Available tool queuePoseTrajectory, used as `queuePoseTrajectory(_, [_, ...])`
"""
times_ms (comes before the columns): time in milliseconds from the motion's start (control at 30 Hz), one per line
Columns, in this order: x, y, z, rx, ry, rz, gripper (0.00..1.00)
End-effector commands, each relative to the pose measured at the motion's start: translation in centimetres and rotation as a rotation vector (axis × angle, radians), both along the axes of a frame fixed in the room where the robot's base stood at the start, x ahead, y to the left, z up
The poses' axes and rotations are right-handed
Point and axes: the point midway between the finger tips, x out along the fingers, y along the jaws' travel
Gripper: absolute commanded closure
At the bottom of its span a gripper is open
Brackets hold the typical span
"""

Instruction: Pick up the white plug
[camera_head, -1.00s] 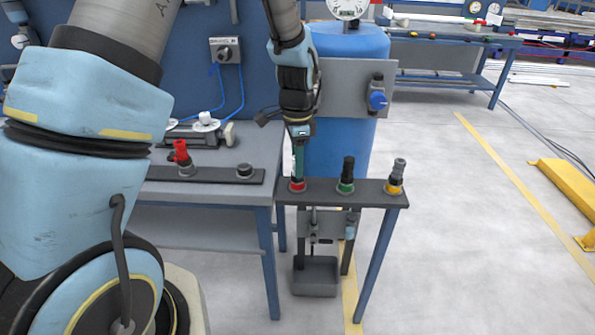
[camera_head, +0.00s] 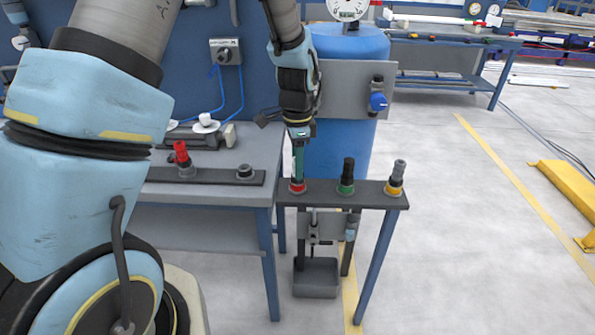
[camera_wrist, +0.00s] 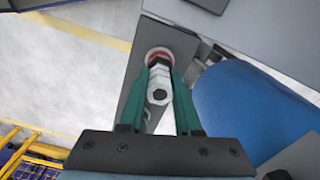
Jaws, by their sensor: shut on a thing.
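The white plug (camera_wrist: 158,88) shows in the wrist view as a pale, stepped piece between the two green fingers of my gripper (camera_wrist: 162,75). Its far end meets a red-ringed socket (camera_wrist: 158,54), and I cannot tell whether it is fully seated there. In the head view my gripper (camera_head: 298,172) points straight down over the red-ringed socket (camera_head: 297,187) at the left end of a narrow dark stand (camera_head: 320,190). The fingers are shut on the plug and hide it in that view.
A black plug in a green ring (camera_head: 347,175) and a grey plug in a yellow ring (camera_head: 397,177) stand to the right on the same stand. A workbench (camera_head: 215,207) with a red plug (camera_head: 182,155) is on the left. A blue tank (camera_head: 345,130) stands close behind.

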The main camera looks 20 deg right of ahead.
Motion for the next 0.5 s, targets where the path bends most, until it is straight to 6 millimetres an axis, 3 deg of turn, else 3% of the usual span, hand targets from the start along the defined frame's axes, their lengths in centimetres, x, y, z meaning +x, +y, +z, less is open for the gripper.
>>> queuePoseTrajectory(167, [0.0, 0.0, 0.6, -0.001, -0.001, 0.000, 1.00])
queuePoseTrajectory(500, [0.1, -0.1, 6.7, -0.005, -0.003, 0.000, 1.00])
